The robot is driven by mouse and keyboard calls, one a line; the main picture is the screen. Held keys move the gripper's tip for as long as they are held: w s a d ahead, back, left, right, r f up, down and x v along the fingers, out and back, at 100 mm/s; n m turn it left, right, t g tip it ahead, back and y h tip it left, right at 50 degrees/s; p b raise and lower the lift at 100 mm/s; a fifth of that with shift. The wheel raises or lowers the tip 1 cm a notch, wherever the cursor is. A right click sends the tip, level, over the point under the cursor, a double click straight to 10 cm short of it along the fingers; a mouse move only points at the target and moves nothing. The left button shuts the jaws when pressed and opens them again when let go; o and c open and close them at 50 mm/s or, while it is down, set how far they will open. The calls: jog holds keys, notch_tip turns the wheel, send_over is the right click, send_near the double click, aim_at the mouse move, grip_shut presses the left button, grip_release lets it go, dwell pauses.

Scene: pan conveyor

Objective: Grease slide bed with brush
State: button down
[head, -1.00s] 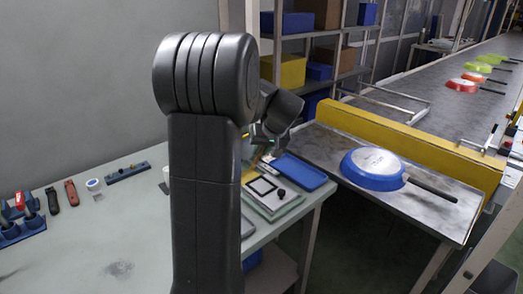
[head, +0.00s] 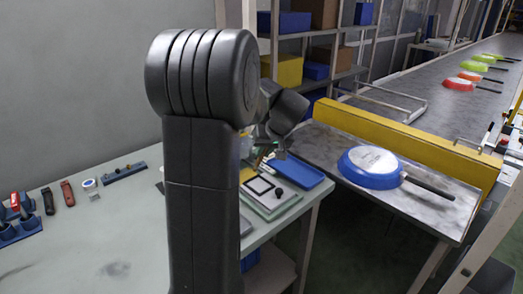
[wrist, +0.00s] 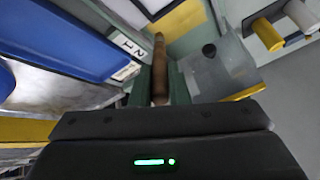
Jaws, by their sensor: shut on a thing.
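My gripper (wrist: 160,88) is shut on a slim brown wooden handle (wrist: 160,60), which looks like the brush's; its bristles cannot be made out. In the head view my gripper (head: 268,148) is small and partly hidden by my arm, over the far right corner of the pale green workbench (head: 110,225). Below it is a green-edged plate (head: 285,207) with a black square frame. A blue tray (head: 299,173) lies beside it and also fills the left of the wrist view (wrist: 75,38). I cannot tell which surface is the slide bed.
A metal table (head: 405,213) on the right holds an upturned blue pan (head: 369,167) beside a yellow rail (head: 415,142). A conveyor behind carries several coloured pans. Hand tools lie at the bench's left. Shelves with boxes stand behind. The bench's front left is mostly clear.

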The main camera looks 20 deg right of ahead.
jog(key=shift+r, duration=0.1)
jog(key=shift+r+p, duration=3.25)
jog(key=shift+r, duration=1.25)
jog(key=shift+s+f, duration=0.1)
